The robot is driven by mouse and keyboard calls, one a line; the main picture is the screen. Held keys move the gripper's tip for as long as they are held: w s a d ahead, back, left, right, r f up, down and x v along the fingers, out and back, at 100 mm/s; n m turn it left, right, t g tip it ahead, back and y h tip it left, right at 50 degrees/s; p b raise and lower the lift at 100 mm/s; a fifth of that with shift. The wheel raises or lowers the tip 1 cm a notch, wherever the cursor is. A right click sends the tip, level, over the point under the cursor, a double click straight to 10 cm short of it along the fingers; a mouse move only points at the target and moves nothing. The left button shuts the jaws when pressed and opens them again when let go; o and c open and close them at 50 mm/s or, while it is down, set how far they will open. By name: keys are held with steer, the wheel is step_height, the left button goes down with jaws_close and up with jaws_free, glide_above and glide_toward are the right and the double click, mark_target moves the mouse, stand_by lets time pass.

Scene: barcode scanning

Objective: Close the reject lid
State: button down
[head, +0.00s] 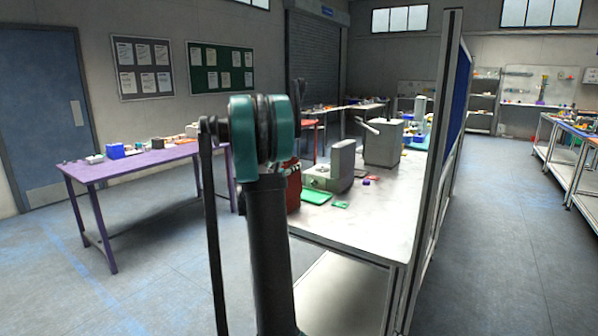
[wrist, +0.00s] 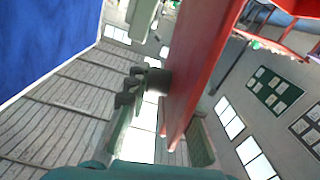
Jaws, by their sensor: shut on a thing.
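In the wrist view, my gripper (wrist: 166,88) is shut on a long red panel (wrist: 200,58), which looks like the reject lid. The panel stands between the fingers, with a dark finger pad against its left face. In the head view, a red bin-like body (head: 293,188) shows partly at the left end of the white workbench (head: 385,208). My arm hides most of it, and my gripper cannot be made out there. I cannot tell the lid's angle to the bin.
A green tray (head: 316,197), a grey upright device (head: 342,160) and a grey box with a lever (head: 383,143) stand on the workbench. A blue partition (head: 456,100) rises along its right side. A purple table (head: 140,165) stands left, with open floor between.

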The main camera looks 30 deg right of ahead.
steer(key=w+a+f+n, duration=0.4)
steer(key=w+f+n, duration=0.4)
steer(key=w+n, duration=0.2)
steer(key=shift+w+a+n, duration=0.2)
steer(key=shift+a+n, duration=0.1)
steer(key=shift+n, duration=0.4)
steer(key=c, duration=1.4)
jaws_free()
steer(key=v, duration=1.2)
